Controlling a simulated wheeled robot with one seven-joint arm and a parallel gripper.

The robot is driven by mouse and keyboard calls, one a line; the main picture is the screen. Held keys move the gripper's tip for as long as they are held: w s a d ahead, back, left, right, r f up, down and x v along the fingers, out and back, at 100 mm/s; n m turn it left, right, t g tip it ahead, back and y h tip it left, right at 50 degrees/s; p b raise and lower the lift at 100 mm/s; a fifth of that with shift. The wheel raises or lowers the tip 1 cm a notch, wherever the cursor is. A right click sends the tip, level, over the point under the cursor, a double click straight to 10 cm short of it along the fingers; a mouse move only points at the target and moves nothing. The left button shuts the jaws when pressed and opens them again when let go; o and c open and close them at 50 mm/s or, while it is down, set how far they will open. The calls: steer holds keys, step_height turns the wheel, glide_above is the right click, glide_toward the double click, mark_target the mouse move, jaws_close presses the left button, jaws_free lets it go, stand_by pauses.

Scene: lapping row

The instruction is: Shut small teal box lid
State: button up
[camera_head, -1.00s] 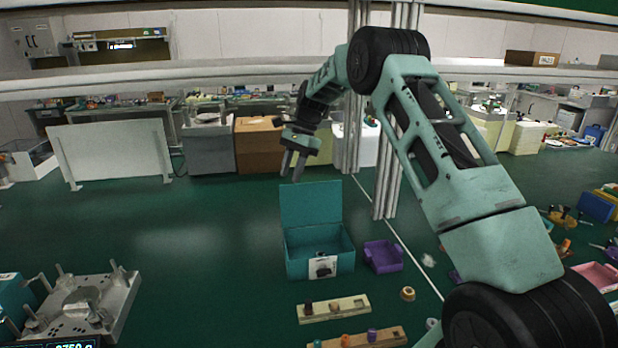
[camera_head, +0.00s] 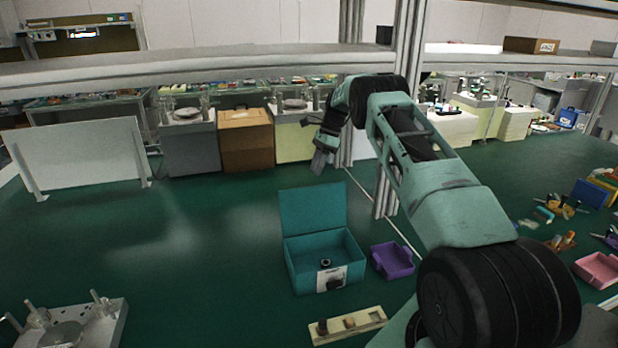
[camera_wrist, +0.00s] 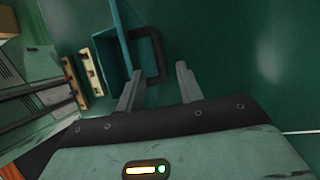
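The small teal box (camera_head: 326,262) stands on the green table with its lid (camera_head: 312,208) open, raised upright at the back edge. A dark ring-like part lies inside it and a white picture label is on its front. My gripper (camera_head: 319,162) hangs in the air behind and above the lid. In the wrist view, the fingers of my gripper (camera_wrist: 158,85) are apart with nothing between them. I cannot tell whether the gripper touches the lid.
A purple tray (camera_head: 392,260) sits right of the box. A wooden strip with parts (camera_head: 348,325) lies in front. A metal fixture (camera_head: 70,325) stands at front left. A vertical post (camera_head: 408,40) rises near my arm. The table left of the box is clear.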

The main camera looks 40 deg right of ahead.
steer(key=shift+p+x, duration=0.8)
steer(key=shift+x, duration=1.85)
jaws_close()
